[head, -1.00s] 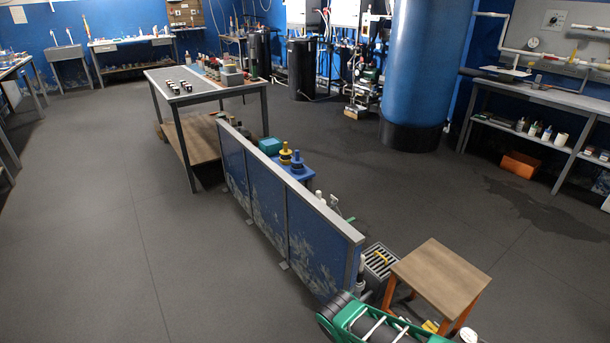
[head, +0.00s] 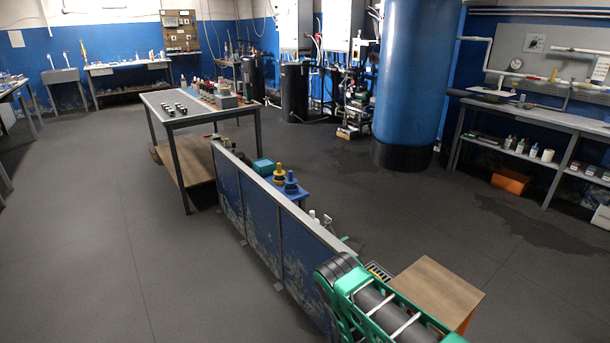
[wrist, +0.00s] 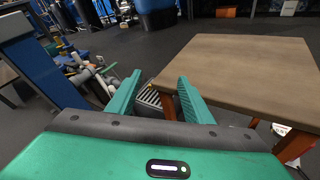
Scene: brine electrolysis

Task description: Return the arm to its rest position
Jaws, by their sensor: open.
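My arm (head: 375,305) shows in the lower right of the head view as a green frame around dark cylindrical links. It stands in front of the end of the blue partition and beside a small wooden-topped stool. My gripper (wrist: 157,98) shows in the wrist view with its two green fingers apart and nothing between them. The fingers point toward the floor beside the stool. In the head view the fingers cannot be made out.
The stool (head: 437,287) is close to the right of my arm; its top (wrist: 245,75) fills the right of the wrist view. The blue partition (head: 262,215) runs from my arm toward a workbench (head: 190,112). A large blue tank (head: 412,85) stands behind. The floor at left is clear.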

